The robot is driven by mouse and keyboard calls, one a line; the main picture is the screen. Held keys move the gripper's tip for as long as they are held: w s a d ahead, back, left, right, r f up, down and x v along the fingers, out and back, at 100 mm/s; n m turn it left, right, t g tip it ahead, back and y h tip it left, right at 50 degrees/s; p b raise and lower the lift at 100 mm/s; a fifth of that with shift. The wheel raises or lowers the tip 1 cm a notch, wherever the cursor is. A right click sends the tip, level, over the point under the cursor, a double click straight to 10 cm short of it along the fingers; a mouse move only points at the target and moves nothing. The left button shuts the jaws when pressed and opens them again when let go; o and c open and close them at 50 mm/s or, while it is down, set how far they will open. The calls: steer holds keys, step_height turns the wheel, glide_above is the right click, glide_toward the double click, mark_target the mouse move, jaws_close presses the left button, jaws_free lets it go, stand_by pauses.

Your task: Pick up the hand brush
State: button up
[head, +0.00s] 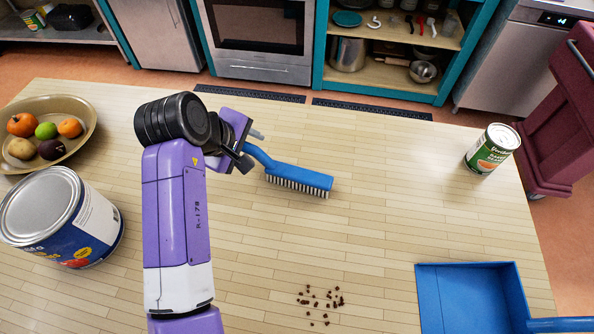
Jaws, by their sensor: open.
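A blue hand brush (300,177) lies on the light wooden table, with pale bristles along its near edge. Its handle points up and left toward my gripper (250,150). My gripper is at the handle's end, its jaws open. One finger shows on the far side of the handle and one on the near side. I cannot tell from this view whether the fingers touch the handle. My purple arm hides the table to the left of the brush.
A blue dustpan (470,295) lies at the lower right, near scattered brown crumbs (322,303). A green-labelled can (490,150) stands at the right. A large blue tin (62,220) and a fruit bowl (75,107) are at the left.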

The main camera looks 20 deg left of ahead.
steer(key=shift+w+f, duration=0.35)
steer(key=shift+f, duration=0.2)
jaws_close()
steer(key=shift+r, duration=0.15)
